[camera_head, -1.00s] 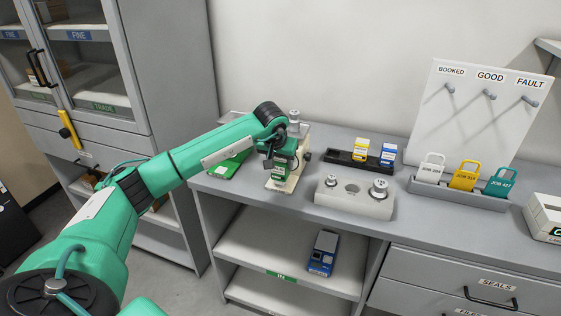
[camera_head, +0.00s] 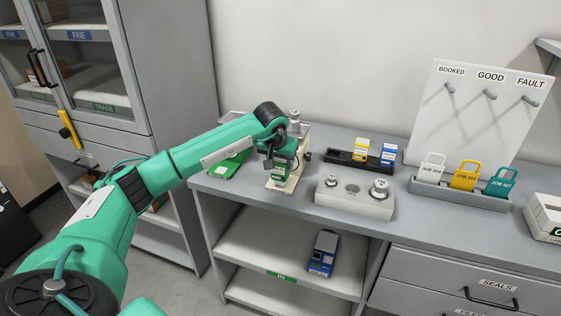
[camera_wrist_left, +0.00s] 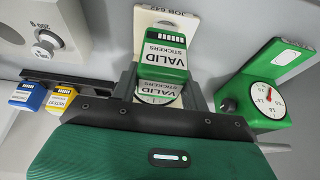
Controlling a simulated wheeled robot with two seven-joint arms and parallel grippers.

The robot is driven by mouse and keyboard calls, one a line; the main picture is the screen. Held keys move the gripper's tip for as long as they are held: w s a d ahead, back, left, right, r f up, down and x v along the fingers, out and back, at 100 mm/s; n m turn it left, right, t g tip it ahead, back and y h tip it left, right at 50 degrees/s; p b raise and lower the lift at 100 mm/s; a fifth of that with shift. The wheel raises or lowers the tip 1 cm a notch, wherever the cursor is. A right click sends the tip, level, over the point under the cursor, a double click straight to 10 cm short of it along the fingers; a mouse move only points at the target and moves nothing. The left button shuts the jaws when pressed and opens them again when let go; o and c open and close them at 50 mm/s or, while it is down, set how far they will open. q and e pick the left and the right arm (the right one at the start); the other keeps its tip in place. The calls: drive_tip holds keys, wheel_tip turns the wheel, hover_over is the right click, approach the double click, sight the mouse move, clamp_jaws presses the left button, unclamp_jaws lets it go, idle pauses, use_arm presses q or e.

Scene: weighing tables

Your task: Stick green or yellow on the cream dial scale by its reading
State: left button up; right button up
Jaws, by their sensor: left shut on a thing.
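The cream dial scale (camera_head: 283,186) stands on the grey bench, and its plate marked JOB 642 (camera_wrist_left: 166,16) shows in the left wrist view. Its dial is hidden, so I cannot read it. My left gripper (camera_head: 279,155) is shut on the green VALID sticker pack (camera_wrist_left: 162,48), held at the scale; whether they touch I cannot tell. The pack also shows in the head view (camera_head: 281,172). The yellow sticker pack (camera_head: 361,148) stands in a black holder, to the right of the gripper. My right gripper is not in view.
A green dial scale (camera_wrist_left: 262,98) stands close beside the cream one. A blue pack (camera_head: 388,155) shares the black holder (camera_head: 342,158). A weight block (camera_head: 352,200), tag tray (camera_head: 455,196) and hook board (camera_head: 480,115) lie to the right. A blue device (camera_head: 323,253) is on the shelf below.

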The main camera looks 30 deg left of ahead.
use_arm(q)
drive_tip(key=shift+s+f+b, duration=0.1)
drive_tip(key=shift+f+b, duration=0.4)
drive_tip(key=shift+f, duration=0.25)
idle(1.1)
drive_tip(key=shift+r+p, duration=0.65)
drive_tip(key=shift+r, duration=0.5)
drive_tip(key=shift+r+p, duration=1.35)
drive_tip(key=shift+r, duration=1.15)
drive_tip(key=s+d+f+m+h, duration=0.1)
drive_tip(key=s+d+f+m, duration=0.1)
drive_tip(key=s+d, duration=1.6)
drive_tip(key=d, duration=0.3)
drive_tip(key=shift+s+d+m, duration=0.2)
drive_tip(key=shift+m, duration=0.1)
